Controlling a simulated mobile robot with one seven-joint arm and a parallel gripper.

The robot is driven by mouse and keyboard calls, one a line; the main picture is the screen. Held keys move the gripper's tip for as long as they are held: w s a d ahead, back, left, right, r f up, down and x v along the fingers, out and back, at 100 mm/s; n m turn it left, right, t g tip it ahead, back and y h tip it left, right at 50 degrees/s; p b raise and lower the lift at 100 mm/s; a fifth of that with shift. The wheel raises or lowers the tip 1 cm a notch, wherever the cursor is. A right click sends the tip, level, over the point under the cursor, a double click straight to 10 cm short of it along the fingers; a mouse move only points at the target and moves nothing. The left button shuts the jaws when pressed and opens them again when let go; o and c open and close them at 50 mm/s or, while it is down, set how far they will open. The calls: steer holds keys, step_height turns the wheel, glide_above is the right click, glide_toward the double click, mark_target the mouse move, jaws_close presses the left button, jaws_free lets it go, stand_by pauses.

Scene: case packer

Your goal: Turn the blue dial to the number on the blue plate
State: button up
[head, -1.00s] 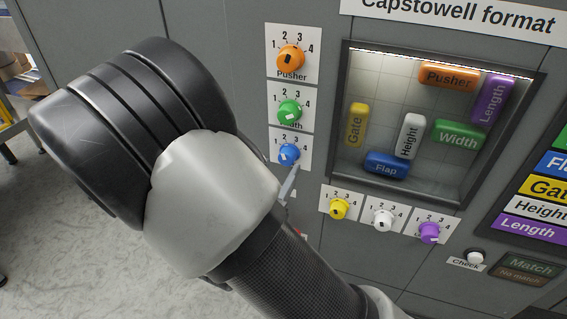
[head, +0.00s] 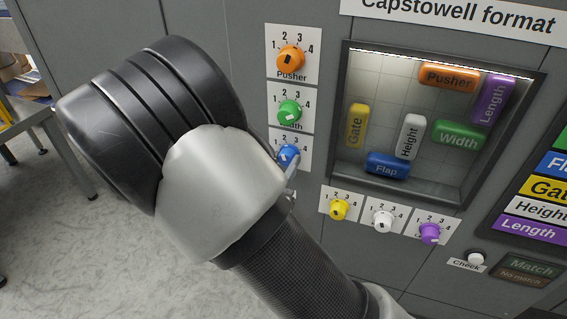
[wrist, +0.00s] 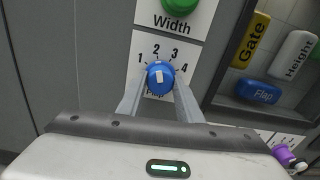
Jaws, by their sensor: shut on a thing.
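The blue dial (head: 288,154) is the lowest of three dials in the column left of the window. In the wrist view the blue dial (wrist: 160,75) sits between the two fingers of my gripper (wrist: 159,84), which is shut on it. Its white mark appears to lean towards 2, but the exact setting is hard to tell. The numbers 1 to 4 show above it; its name is mostly hidden. In the head view my arm covers most of my gripper. The blue plate (head: 558,163) at the right edge is cut off, and its number is out of view.
The green Width dial (head: 289,112) is close above, with the orange Pusher dial (head: 290,59) higher. Yellow (head: 339,209), white (head: 383,220) and purple (head: 429,232) dials run below the window. The window holds coloured blocks, including a blue Flap block (head: 386,165).

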steer(key=shift+f, duration=0.1)
steer(key=m+b, duration=0.3)
steer(key=m, duration=0.1)
steer(key=shift+f+m, duration=0.1)
steer(key=shift+m, duration=0.2)
steer(key=shift+m+b, duration=1.4)
steer(key=shift+b, duration=0.2)
steer(key=shift+r, duration=0.2)
steer(key=o, duration=1)
steer(key=shift+o, duration=0.2)
steer(key=shift+s, duration=0.1)
steer(key=p+v, duration=0.1)
steer(key=v, duration=1.6)
steer(key=shift+s, duration=0.25)
